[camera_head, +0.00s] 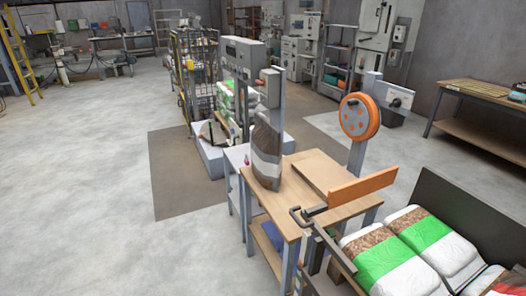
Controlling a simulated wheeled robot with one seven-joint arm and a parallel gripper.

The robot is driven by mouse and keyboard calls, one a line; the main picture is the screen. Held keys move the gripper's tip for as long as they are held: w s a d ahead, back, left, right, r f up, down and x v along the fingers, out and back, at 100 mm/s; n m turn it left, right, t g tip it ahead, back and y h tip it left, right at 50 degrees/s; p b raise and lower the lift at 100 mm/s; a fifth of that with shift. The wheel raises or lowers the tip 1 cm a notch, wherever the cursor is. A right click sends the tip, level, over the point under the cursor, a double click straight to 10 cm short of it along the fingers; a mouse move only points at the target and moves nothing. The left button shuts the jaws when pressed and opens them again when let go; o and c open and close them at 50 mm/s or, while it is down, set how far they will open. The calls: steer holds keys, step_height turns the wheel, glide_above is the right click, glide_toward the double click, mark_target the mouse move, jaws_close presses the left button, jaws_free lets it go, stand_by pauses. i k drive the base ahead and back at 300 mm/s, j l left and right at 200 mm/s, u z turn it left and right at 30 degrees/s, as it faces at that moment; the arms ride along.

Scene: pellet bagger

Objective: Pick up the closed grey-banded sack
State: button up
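The grey-banded sack (266,152) stands upright on the wooden bench (285,196). My gripper is not in view, and nothing is seen touching the sack.
A grey machine column (275,95) stands behind the sack. An orange reel (359,117) on a post and an orange board (362,188) are to its right. Green-banded sacks (383,258) lie at the lower right. Open floor (110,235) lies to the left.

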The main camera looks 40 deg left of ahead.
mark_target(266, 146)
steer(key=u, duration=1.55)
steer(key=i+j+z, duration=0.15)
steer(key=i+j, duration=0.5)
steer(key=i, duration=0.15)
steer(key=i+j+z, duration=0.2)
steer(key=i+j, duration=0.5)
steer(key=i+j+z, duration=0.15)
steer(key=i+j, duration=0.55)
steer(key=j, duration=0.15)
